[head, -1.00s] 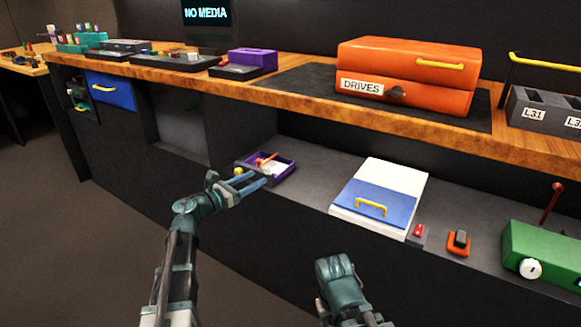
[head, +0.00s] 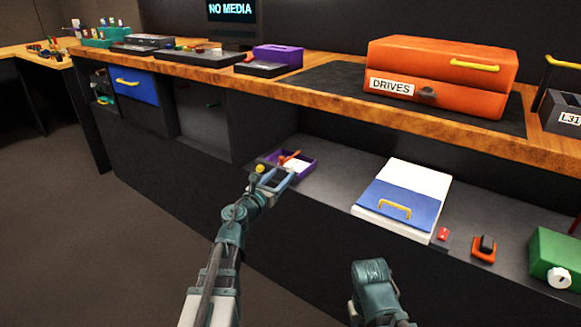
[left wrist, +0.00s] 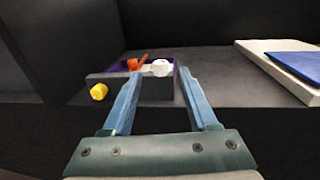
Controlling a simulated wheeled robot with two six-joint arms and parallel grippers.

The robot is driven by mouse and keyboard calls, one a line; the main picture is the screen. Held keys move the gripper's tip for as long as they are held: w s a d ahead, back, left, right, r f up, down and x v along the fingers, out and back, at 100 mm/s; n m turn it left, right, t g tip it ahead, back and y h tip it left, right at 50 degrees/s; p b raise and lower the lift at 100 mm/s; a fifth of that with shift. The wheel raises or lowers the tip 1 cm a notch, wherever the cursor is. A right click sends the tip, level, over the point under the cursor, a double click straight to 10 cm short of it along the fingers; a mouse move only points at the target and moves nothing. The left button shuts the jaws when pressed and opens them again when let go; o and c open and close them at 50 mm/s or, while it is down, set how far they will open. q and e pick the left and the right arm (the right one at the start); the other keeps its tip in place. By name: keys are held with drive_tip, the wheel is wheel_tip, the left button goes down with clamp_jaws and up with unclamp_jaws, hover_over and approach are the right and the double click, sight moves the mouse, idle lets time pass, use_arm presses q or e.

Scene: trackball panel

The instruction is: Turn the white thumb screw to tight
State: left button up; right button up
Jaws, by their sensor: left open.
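A purple tray-like panel (head: 305,168) sits on the lower shelf, with an orange-red lever (head: 291,157) and a yellow knob (head: 259,168) at its left. A white round piece (left wrist: 161,68) shows at this panel in the left wrist view; I cannot tell whether it is the thumb screw. A white knob (head: 559,278) also sits on the green box's front. My left gripper (head: 275,178) is open in front of the purple panel, partly hiding it. In the left wrist view, its fingers (left wrist: 158,77) point towards the white piece and appear empty. My right gripper (head: 372,276) is low in the middle, its fingers unclear.
A white case with a blue flap (head: 402,203) lies right of the panel. A red switch (head: 442,235), an orange switch (head: 484,247) and the green box (head: 548,251) follow rightward. The wooden counter (head: 330,108) overhangs the shelf; an orange drives case (head: 440,75) stands on it.

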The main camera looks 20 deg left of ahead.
sight(288, 168)
use_arm(q)
drive_tip(key=x, duration=0.6)
drive_tip(key=shift+w, duration=0.4)
clamp_jaws()
